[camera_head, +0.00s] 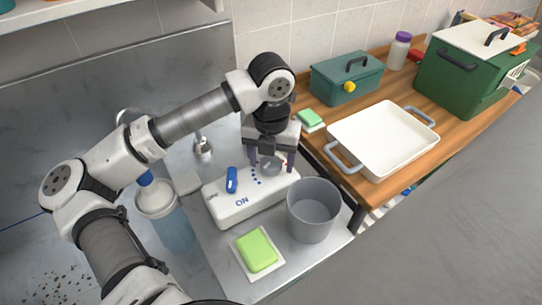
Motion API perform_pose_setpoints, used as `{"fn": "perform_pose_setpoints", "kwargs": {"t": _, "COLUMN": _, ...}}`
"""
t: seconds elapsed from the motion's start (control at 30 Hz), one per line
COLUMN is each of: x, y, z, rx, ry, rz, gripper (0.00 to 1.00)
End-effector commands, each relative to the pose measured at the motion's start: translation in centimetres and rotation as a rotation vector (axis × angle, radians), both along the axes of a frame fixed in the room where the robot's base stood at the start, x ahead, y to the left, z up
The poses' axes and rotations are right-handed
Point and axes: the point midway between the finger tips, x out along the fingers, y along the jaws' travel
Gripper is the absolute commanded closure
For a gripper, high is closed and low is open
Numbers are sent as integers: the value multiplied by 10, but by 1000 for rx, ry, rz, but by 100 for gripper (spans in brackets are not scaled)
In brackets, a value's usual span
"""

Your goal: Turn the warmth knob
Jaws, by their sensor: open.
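A white control box (247,206) with blue "ON" lettering lies on the metal counter. A round grey knob (270,168) sits on its top toward the right end, with blue dots beside it. A blue switch (232,180) stands on its left part. My gripper (269,160) points down over the knob, fingers apart, one to the left and one to the right of it. The upper part of the knob area is partly hidden by my gripper. I cannot tell whether the fingers touch the knob.
A grey bucket (312,212) stands close in front of the box. A green sponge (256,250) lies on a white pad nearby. On the wooden table are a white tray (378,138), a teal box (345,79), a green cooler (462,75) and another small sponge (310,118).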

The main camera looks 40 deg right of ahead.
Motion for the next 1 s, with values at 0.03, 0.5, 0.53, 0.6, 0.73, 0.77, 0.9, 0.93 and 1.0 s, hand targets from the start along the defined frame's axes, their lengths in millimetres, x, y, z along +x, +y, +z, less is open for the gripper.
{"fn": "perform_pose_setpoints", "kwargs": {"t": 0.03, "x": 0, "y": 0, "z": 0, "rx": 0, "ry": 0, "rz": 0, "gripper": 34}}
{"fn": "perform_pose_setpoints", "kwargs": {"t": 0.5, "x": 0, "y": 0, "z": 0, "rx": 0, "ry": 0, "rz": -1, "gripper": 78}}
{"fn": "perform_pose_setpoints", "kwargs": {"t": 0.53, "x": 0, "y": 0, "z": 0, "rx": 0, "ry": 0, "rz": -3, "gripper": 78}}
{"fn": "perform_pose_setpoints", "kwargs": {"t": 0.6, "x": 0, "y": 0, "z": 0, "rx": 1, "ry": -1, "rz": -12, "gripper": 78}}
{"fn": "perform_pose_setpoints", "kwargs": {"t": 0.73, "x": 0, "y": 0, "z": -2, "rx": 0, "ry": -1, "rz": -46, "gripper": 78}}
{"fn": "perform_pose_setpoints", "kwargs": {"t": 0.77, "x": 1, "y": 0, "z": -3, "rx": 0, "ry": -1, "rz": -58, "gripper": 78}}
{"fn": "perform_pose_setpoints", "kwargs": {"t": 0.9, "x": 1, "y": 0, "z": -5, "rx": 1, "ry": -4, "rz": -137, "gripper": 78}}
{"fn": "perform_pose_setpoints", "kwargs": {"t": 0.93, "x": 1, "y": 0, "z": -5, "rx": 1, "ry": -4, "rz": -159, "gripper": 78}}
{"fn": "perform_pose_setpoints", "kwargs": {"t": 1.0, "x": 1, "y": 0, "z": -6, "rx": 0, "ry": -5, "rz": -216, "gripper": 78}}
